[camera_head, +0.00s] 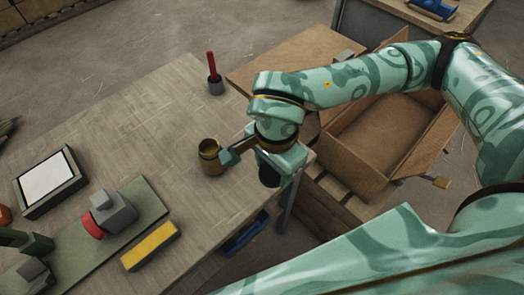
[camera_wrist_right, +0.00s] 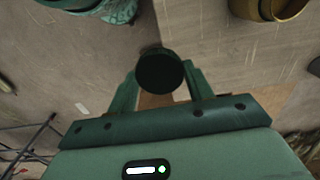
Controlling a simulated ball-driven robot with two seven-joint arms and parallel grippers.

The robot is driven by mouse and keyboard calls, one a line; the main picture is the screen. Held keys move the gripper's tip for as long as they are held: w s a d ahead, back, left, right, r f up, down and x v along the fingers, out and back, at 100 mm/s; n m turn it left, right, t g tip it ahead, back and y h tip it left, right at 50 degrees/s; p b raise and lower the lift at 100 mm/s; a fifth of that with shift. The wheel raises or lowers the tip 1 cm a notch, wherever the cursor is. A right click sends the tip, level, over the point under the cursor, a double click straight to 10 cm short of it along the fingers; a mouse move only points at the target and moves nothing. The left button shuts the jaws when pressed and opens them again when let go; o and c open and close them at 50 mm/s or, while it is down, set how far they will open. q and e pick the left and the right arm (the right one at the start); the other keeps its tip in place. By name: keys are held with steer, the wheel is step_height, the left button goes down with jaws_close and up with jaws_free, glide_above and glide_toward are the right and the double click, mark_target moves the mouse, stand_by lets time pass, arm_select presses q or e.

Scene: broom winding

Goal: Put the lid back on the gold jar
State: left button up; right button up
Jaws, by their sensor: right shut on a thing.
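The gold jar (camera_head: 209,157) stands upright on the workbench near its right edge, with its top open. Part of it shows at the top right of the wrist view (camera_wrist_right: 270,8). My right gripper (camera_head: 269,170) is just to the right of the jar, apart from it, near the bench edge. It is shut on a dark round piece, which looks like the lid (camera_wrist_right: 160,72), held between the fingertips in the wrist view. In the head view, this dark piece (camera_head: 268,178) shows below the gripper. My left gripper is not in view.
A pot with a red-handled tool (camera_head: 214,86) stands behind the jar. An open cardboard box (camera_head: 380,145) is to the right of the bench. A white-faced tray (camera_head: 48,182), a grey device (camera_head: 113,212) and a yellow block (camera_head: 150,246) lie left. Bench between them is clear.

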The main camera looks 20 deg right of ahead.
steer(key=shift+s+r, duration=0.3)
steer(key=shift+s, duration=0.4)
